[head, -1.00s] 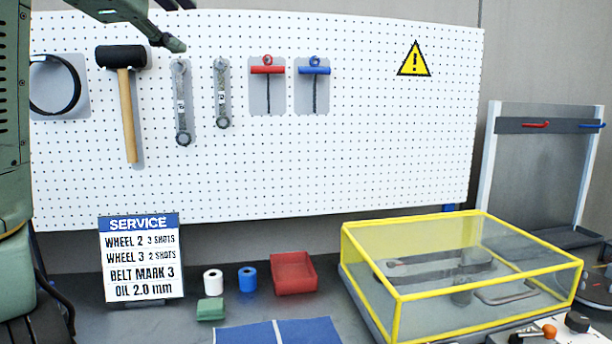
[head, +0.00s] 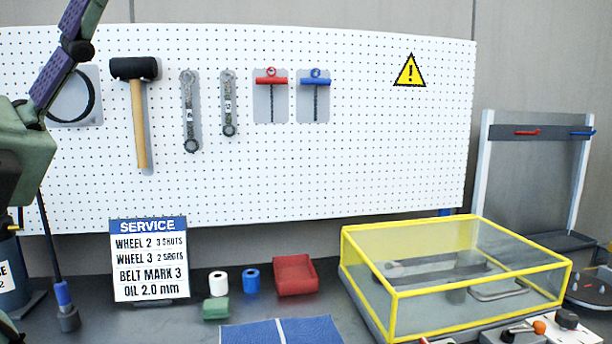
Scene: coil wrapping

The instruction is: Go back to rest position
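Parts of my arm show at the left edge in the head view: a green link and, above it, purple segments with a dark joint that run up out of the top of the picture. I see no gripper fingertips, so I cannot see whether my gripper is open or holds anything. The arm covers part of the pegboard (head: 350,150) and the left side of the black ring (head: 90,98) hanging there.
A hammer (head: 139,120), wrenches and red and blue T-handles (head: 314,82) hang on the pegboard. A dark canister (head: 12,280) stands at left.

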